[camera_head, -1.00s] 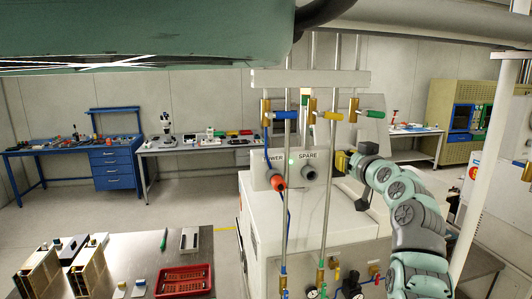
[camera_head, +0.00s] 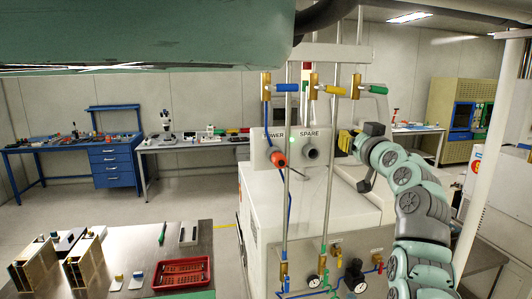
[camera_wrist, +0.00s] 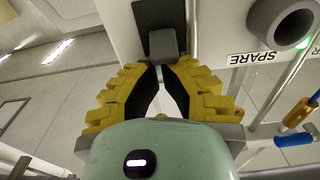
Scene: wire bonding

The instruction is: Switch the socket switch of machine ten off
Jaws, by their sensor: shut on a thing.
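My gripper (camera_wrist: 160,72) has yellow fingers with black tips, and its tips come together at a grey switch block (camera_wrist: 162,42). The block stands out from a dark plate (camera_wrist: 150,14) on the side of a pale box (camera_head: 268,152). My gripper is shut on the block, though the exact contact is hard to make out. In the head view my gripper (camera_head: 345,140) is at the right side of the box, and the switch is hidden there. The box front carries POWER and SPARE labels, an orange plug (camera_head: 278,158) under POWER and an empty grey socket (camera_head: 311,152) under SPARE.
Thin vertical pipes with blue, yellow and green valve handles (camera_head: 287,87) stand in front of the box. Gauges (camera_head: 312,281) sit low on the machine. A metal table with a red tray (camera_head: 181,272) is at lower left. Open floor lies behind it.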

